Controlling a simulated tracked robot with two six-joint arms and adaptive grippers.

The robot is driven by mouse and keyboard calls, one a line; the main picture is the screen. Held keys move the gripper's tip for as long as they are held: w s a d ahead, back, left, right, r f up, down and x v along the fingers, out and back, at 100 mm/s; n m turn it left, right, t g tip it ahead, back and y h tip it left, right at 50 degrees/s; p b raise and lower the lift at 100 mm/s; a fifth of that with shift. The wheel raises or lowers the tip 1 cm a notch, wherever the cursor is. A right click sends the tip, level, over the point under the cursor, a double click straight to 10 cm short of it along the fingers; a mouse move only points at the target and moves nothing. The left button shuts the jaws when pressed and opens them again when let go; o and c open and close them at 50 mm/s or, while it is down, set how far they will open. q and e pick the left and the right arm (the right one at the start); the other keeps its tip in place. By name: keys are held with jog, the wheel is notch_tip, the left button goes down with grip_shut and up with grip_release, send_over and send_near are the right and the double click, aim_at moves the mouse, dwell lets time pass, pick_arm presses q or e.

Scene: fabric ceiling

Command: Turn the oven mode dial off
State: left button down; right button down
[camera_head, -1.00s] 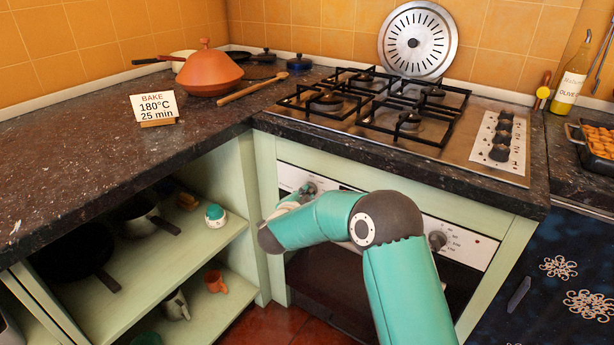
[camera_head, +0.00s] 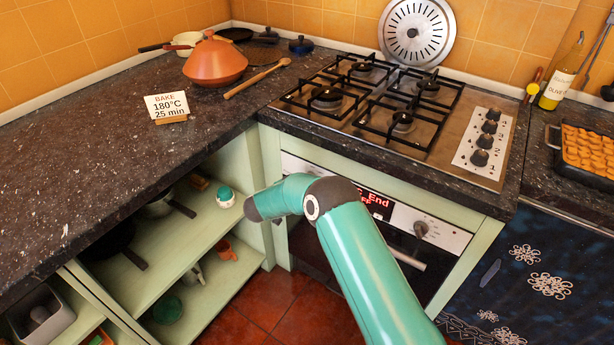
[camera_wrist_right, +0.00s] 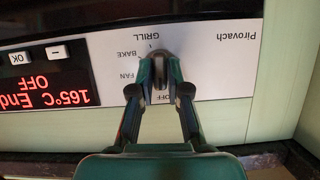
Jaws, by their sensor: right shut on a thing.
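The oven mode dial (camera_wrist_right: 160,70) is a dark knob on the white panel in the right wrist view. The panel appears upside down there, with the labels OFF, FAN, BAKE and GRILL around the dial. My right gripper (camera_wrist_right: 161,73) is shut on the dial, one dark fingertip on each side. I cannot tell exactly which label the dial points to. The red display (camera_wrist_right: 45,88) reads 165°C End OFF; part of it shows in the head view (camera_head: 376,203). In the head view my right arm hides the dial and the gripper. My left gripper is not in view.
A second oven knob (camera_head: 421,229) sits at the panel's right. Above are the worktop edge and the gas hob (camera_head: 400,110). A BAKE 180°C 25 min card (camera_head: 167,106) stands on the worktop. Open shelves (camera_head: 190,230) lie left of the oven.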

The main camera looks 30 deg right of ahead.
jog(key=shift+w+a+r+n, duration=0.1)
jog(key=shift+w+a+n, duration=0.15)
jog(key=shift+n, duration=0.15)
jog(key=c, duration=1.1)
grip_release()
jog(key=shift+c, duration=0.2)
jog(key=shift+d, duration=0.15)
jog(key=shift+s, duration=0.1)
jog(key=v, duration=1.2)
